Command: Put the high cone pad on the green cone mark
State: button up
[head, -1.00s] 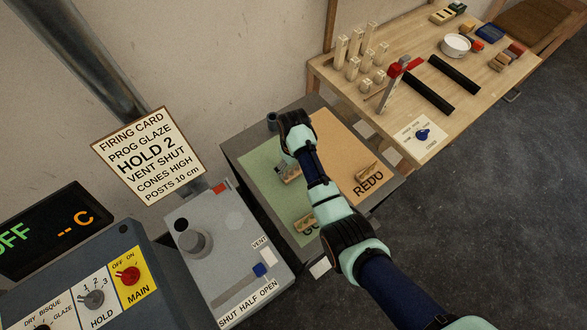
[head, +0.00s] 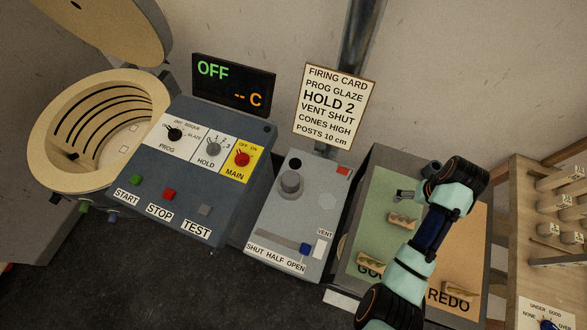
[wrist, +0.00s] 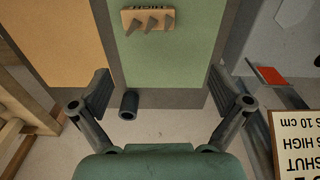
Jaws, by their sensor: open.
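In the wrist view a small wooden pad (wrist: 148,18) marked HIGH, upside down there, carries grey cones. It lies on the green half of a sorting board (wrist: 165,60). In the head view it appears to be the pad (head: 402,220) nearest my gripper (head: 405,194). In the wrist view my gripper (wrist: 160,92) is open and empty, its fingers spread above the back edge of the board, with the pad beyond the fingertips. I cannot make out a green cone mark. The open kiln (head: 95,130) at left shows small pale squares inside.
Two more pads lie on the board, one on green (head: 370,260) and one on orange (head: 460,288). A dark cup (head: 435,167) stands at its back edge. The control box (head: 205,170) and vent panel (head: 295,225) lie between kiln and board.

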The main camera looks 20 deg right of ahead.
jog(key=w+a+r+n+t+h, duration=0.25)
jog(key=w+a+r+t, duration=0.2)
jog(key=w+a, duration=0.75)
jog(key=a+r+n+t+y, duration=0.1)
jog(key=a+r+t, duration=0.1)
jog(key=a+r, duration=0.4)
jog(key=s+a+r+n+t+y, duration=0.1)
jog(key=a+r, duration=0.5)
jog(key=a, duration=0.6)
jog(key=s+a+r+n+t+y, duration=0.1)
jog(key=a+r+t, duration=0.4)
jog(key=a, duration=0.5)
jog(key=shift+s+r+n, duration=0.2)
jog(key=shift+r+n, duration=0.25)
jog(key=shift+n, duration=0.3)
